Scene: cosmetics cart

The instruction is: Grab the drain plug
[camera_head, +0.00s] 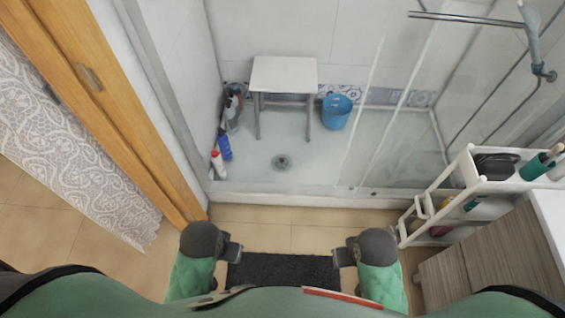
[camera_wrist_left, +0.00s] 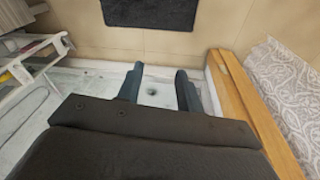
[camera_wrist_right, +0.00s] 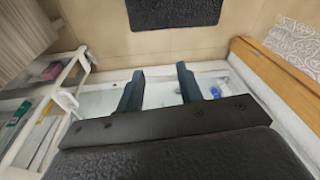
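The drain plug (camera_head: 282,162) is a small dark round piece at the drain in the white shower floor. It also shows in the left wrist view (camera_wrist_left: 152,92), between my left fingers but far beyond them. Whether it sits in or over the drain hole is too small to tell. My left gripper (camera_head: 234,252) is open and empty, with its fingers (camera_wrist_left: 160,73) apart. My right gripper (camera_head: 342,256) is open and empty, with its fingers (camera_wrist_right: 159,71) apart. Both grippers are near my body, outside the shower and well short of the plug.
A low shower sill (camera_head: 300,199) and glass panel (camera_head: 390,130) bound the shower. A white stool (camera_head: 284,75) and blue bucket (camera_head: 336,112) stand behind the drain, bottles (camera_head: 224,145) at left. A white cart (camera_head: 490,180) is right, a dark mat (camera_head: 282,272) below.

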